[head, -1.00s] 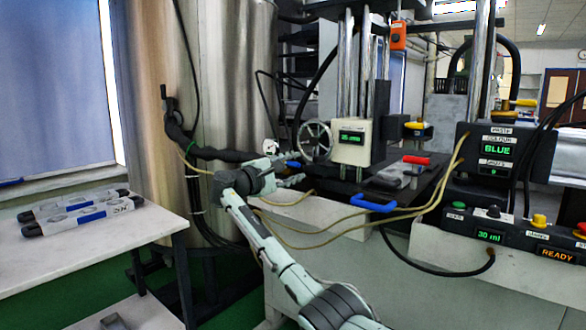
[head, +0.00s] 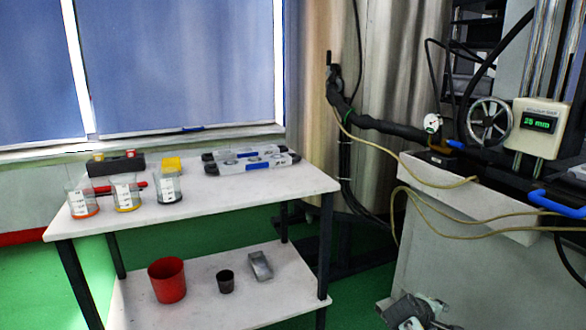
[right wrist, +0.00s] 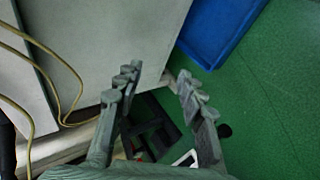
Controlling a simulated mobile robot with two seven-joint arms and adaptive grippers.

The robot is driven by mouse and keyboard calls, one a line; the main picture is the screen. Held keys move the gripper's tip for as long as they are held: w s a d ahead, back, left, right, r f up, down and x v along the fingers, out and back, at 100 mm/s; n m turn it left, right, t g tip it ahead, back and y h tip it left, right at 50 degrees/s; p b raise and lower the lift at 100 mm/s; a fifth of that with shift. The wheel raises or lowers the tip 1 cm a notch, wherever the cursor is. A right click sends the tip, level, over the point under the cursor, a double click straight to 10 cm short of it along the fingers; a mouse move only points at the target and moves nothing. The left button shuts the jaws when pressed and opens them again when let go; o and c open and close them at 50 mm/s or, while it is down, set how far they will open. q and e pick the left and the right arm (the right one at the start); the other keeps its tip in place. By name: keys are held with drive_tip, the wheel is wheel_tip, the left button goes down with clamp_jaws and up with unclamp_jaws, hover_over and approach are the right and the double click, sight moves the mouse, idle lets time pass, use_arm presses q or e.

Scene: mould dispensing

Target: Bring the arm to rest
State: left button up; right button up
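My right gripper (head: 414,312) shows only partly at the bottom edge of the head view, low in front of the machine's pale base. In the right wrist view its two grey fingers (right wrist: 157,76) stand apart with nothing between them, so it is open and empty. Green floor, a pale panel and dark framework lie beyond the fingers. My left gripper is in neither view.
The machine's pale base (head: 450,245) stands close to the right gripper, with yellow hoses (head: 408,200) hanging beside it. A white two-tier table (head: 235,190) holds beakers and moulds. A blue container (right wrist: 215,30) shows in the wrist view.

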drive_tip(key=s+a+f+m+g+y, duration=0.1)
drive_tip(key=s+a+f+y, duration=0.1)
drive_tip(key=s+f, duration=0.5)
drive_tip(key=s+a+f+m+g+y, duration=0.1)
drive_tip(key=s+a+f+y, duration=0.1)
drive_tip(key=s+f, duration=0.6)
drive_tip(key=s+a+f+m+y, duration=0.1)
drive_tip(key=s+a, duration=0.1)
drive_tip(key=s, duration=0.7)
drive_tip(key=s+a+m+g+y, duration=0.1)
drive_tip(key=s+a+m+y, duration=0.1)
drive_tip(key=s, duration=0.7)
drive_tip(key=shift+s+a+f, duration=0.15)
drive_tip(key=shift+a+f, duration=0.15)
drive_tip(key=shift+f, duration=0.05)
drive_tip(key=shift+c, duration=0.6)
